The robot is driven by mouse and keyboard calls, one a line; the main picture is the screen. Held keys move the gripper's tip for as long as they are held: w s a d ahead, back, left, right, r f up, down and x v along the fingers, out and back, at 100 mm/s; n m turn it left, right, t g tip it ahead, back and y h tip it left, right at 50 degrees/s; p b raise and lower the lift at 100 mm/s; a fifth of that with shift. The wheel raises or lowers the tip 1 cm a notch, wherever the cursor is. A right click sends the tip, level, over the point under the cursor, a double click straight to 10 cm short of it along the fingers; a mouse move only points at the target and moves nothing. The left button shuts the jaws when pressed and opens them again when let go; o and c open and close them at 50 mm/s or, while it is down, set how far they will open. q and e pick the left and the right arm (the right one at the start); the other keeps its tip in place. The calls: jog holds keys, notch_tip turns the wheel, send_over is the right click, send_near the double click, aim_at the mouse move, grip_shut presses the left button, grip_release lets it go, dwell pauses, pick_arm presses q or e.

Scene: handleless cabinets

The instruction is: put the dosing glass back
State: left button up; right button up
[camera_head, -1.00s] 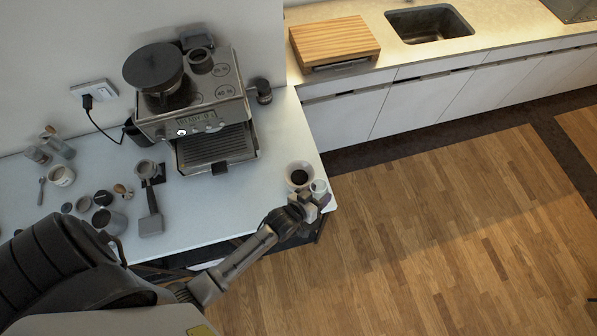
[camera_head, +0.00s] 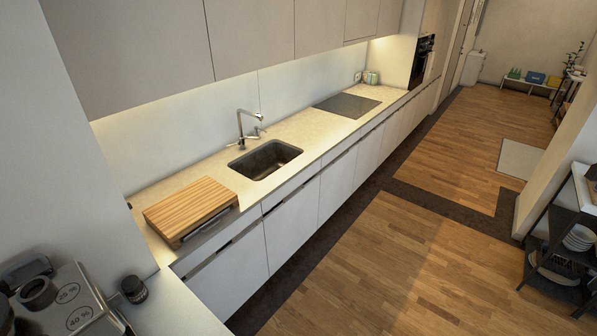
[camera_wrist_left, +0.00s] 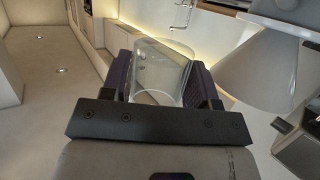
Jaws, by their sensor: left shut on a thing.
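The dosing glass (camera_wrist_left: 160,68), a clear tapered glass, is between the two dark fingers of my left gripper (camera_wrist_left: 163,82) in the left wrist view. The gripper is shut on it. A white cone-shaped vessel (camera_wrist_left: 262,72) stands just right of the glass, over a white surface. The gripper and the glass are outside the head view. My right gripper is in neither current view.
In the head view, a wooden board (camera_head: 190,208) lies on the long counter, left of the sink (camera_head: 264,159). The coffee machine (camera_head: 65,308) and a small dark jar (camera_head: 134,289) are at bottom left. A dark shelf rack (camera_head: 560,245) stands at right. The wooden floor between is clear.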

pick_arm(q)
jog(key=w+a+r+p, duration=0.2)
jog(key=w+r, duration=0.4)
jog(key=r, duration=0.6)
notch_tip(320, 180, up, 29)
jog(key=s+a+p, duration=0.2)
jog(key=a+p, duration=0.1)
jog(key=shift+f, duration=0.1)
